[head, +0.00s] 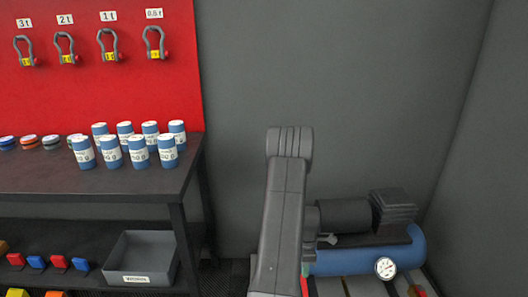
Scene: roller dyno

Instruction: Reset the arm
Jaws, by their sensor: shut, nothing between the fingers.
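My arm stands upright in the middle of the head view, with a dark grey link and a rounded joint at its top. My gripper is not in view, so its fingers cannot be seen. The arm hides part of the wall and the left part of a blue air compressor (408,248).
A dark bench (60,184) at left bears several blue-and-white canisters (138,152) and flat discs (28,142). A grey bin (146,256) and coloured blocks sit on its lower shelf. Shackles (64,47) hang on a red board (100,95). Grey wall (350,80) is bare.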

